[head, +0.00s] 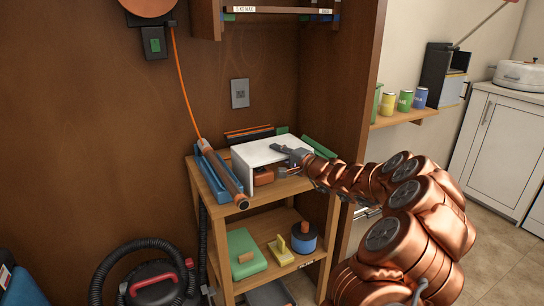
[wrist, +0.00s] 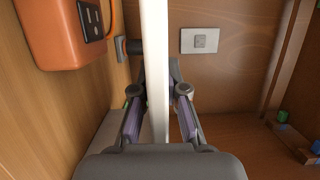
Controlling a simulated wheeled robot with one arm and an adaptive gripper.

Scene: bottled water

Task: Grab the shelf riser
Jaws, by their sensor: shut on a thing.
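The shelf riser (head: 250,153) is a white, low bench-like piece on the top board of a small wooden shelf unit, with its flat top facing up. My gripper (head: 284,150) reaches in from the right and is shut on the riser's right end. In the wrist view the riser (wrist: 155,45) shows as a thin white panel running between the two fingers of my gripper (wrist: 158,85), one finger on each side. The underside of the riser is partly hidden by my gripper and arm in the head view.
An orange block with sockets (wrist: 60,30) is under the riser, close to one finger side. A blue tray (head: 213,176) with a copper-coloured tool stands left of the riser. Green and dark strips lie behind it. A wall outlet (head: 240,93) is above. The lower shelf holds a green box (head: 246,254).

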